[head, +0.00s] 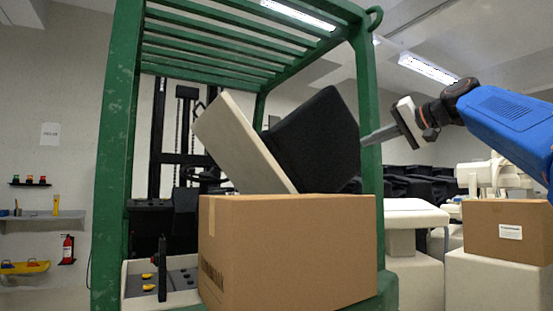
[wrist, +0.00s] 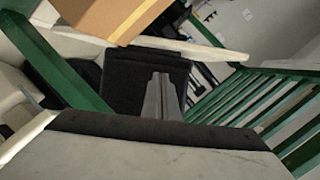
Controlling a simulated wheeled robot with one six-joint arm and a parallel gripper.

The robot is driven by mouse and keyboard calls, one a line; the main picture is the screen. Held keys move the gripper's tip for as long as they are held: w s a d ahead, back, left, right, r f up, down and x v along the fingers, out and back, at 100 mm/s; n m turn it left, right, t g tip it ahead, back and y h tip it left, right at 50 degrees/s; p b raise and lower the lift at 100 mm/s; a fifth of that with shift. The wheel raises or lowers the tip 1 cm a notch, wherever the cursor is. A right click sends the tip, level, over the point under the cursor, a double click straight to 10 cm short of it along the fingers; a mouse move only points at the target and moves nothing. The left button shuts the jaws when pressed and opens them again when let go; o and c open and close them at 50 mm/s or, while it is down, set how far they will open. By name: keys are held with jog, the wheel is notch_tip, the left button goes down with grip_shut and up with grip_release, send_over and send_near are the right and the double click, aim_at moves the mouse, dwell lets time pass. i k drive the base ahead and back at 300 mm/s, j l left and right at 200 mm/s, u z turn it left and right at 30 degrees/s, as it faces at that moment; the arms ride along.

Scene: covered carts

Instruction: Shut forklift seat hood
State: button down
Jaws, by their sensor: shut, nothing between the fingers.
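The forklift's seat hood (head: 240,142) is a cream panel standing raised and tilted, leaning to the left in the head view. The black seat (head: 315,145) is fixed to its right side and tilts with it; it also shows in the wrist view (wrist: 125,82). My gripper (head: 368,138) comes in from the right with its grey fingers together and empty. Its tips appear at the seat's right edge, beside a green post; I cannot tell whether they touch. In the wrist view the fingers (wrist: 161,78) point at the black seat. The hood's lower edge is hidden behind a box.
A cardboard box (head: 290,250) stands in front of the hood. The green forklift frame (head: 118,150) has posts on both sides and roof bars (head: 220,45) above. Another box (head: 500,232) stands on a cream block at right. A fire extinguisher (head: 68,250) hangs at far left.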

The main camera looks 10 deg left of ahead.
aim_at(316, 149)
jog(key=i+j, duration=0.3)
jog(key=j, duration=0.15)
jog(key=i+j, duration=0.25)
jog(key=j, duration=0.2)
